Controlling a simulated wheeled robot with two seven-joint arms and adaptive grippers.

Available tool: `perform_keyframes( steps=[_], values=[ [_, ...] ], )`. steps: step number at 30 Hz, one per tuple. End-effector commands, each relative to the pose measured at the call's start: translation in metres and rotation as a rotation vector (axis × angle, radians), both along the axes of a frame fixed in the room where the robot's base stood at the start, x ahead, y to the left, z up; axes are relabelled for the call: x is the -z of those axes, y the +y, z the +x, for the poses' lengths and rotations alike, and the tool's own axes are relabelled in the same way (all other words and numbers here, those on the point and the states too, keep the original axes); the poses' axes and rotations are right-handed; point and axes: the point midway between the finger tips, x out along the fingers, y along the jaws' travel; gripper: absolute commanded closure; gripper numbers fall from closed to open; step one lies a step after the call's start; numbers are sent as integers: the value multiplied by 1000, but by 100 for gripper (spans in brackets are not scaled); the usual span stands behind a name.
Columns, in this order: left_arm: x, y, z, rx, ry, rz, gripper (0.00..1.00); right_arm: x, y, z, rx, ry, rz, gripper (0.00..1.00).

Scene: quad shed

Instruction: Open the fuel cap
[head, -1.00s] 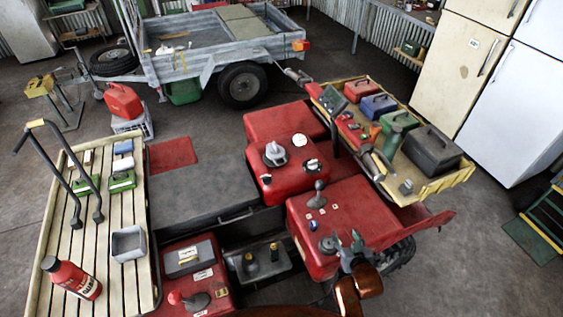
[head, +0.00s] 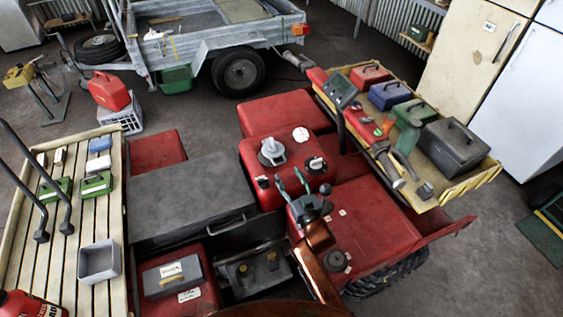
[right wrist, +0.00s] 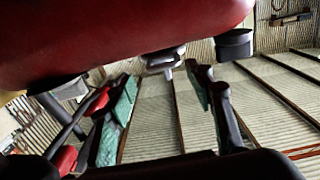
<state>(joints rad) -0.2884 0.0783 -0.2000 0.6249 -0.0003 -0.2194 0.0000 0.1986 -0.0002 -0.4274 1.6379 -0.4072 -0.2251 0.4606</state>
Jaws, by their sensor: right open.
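A grey cap with a raised grip (head: 272,152) sits on the red tank panel of the quad, near the middle of the head view. I take it as the fuel cap, but cannot read a label. A white round cap (head: 300,134) and a small dark-and-white switch or knob (head: 316,164) sit beside it. My right gripper (head: 292,184) is open and empty, its green fingers just in front of that panel, apart from the cap. In the right wrist view a grey knob (right wrist: 162,60) shows beyond and between the open fingers (right wrist: 160,88). My left gripper is out of view.
A dark round cap (head: 337,262) sits on the nearer red bodywork, close to my right arm. The rear rack (head: 460,192) carries several boxes. A slatted rack (head: 100,240) with a grey bin (head: 99,262) lies left. A trailer (head: 200,50) stands behind.

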Motion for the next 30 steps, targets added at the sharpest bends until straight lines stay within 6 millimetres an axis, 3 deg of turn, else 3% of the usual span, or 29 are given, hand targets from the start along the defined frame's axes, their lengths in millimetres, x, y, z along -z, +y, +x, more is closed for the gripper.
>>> perform_keyframes(
  steps=[8,13,25,30],
  values=[
    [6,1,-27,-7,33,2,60,-1,20,40,-5,0,2,52],
    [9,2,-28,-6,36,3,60,-1,26,58,-3,1,2,52],
    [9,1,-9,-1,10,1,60,-1,27,66,1,1,2,52],
    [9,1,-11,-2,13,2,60,-1,27,66,1,1,2,64]
  ],
)
